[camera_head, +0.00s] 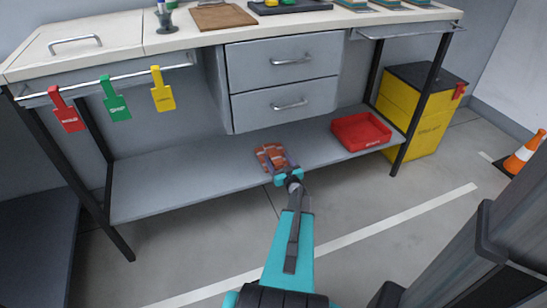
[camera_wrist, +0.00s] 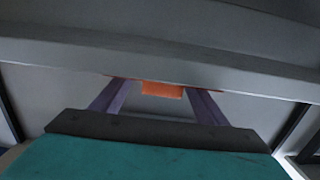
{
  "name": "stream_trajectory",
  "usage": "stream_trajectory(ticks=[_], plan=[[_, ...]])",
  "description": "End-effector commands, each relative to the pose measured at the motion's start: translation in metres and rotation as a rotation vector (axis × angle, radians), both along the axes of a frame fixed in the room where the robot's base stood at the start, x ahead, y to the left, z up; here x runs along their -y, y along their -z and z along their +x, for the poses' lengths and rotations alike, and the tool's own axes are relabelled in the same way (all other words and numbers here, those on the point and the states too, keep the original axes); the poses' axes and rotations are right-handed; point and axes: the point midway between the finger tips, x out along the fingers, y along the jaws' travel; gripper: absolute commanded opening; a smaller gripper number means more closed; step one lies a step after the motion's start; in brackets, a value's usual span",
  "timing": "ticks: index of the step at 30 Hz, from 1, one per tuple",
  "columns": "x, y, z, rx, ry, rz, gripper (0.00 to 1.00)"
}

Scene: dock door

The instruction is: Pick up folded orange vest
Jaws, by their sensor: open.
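The folded orange vest (camera_head: 268,155) lies on the grey lower shelf (camera_head: 170,178) of the workbench, near the shelf's middle. It is orange with pale stripes. My gripper (camera_head: 281,165) is open at the vest's near right side in the head view, and its jaws partly cover the vest. In the wrist view part of the vest (camera_wrist: 162,90) shows as an orange patch between the two purple fingers of my gripper (camera_wrist: 157,95). The rest of the vest is hidden there by a grey edge. I cannot tell whether the fingers touch it.
A red tray (camera_head: 361,143) sits on the shelf to the right. Two grey drawers (camera_head: 283,83) hang above the shelf. A yellow bin (camera_head: 425,125) and an orange cone (camera_head: 523,155) stand at right. Red, green and yellow tags (camera_head: 115,108) hang from the left rail.

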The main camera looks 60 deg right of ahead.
Motion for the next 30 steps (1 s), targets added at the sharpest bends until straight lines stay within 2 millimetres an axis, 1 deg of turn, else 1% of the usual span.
stream_trajectory(ticks=[8, 13, 17, 30], plan=[[0.016, 0.003, 0.027, 0.002, -0.002, -0.001, 0.67], [0.025, 0.003, 0.038, 0.0, 0.001, 0.0, 0.67], [0.027, 0.002, 0.041, 0.001, 0.001, 0.001, 0.67], [0.027, 0.002, 0.04, 0.0, 0.002, 0.0, 0.67]])
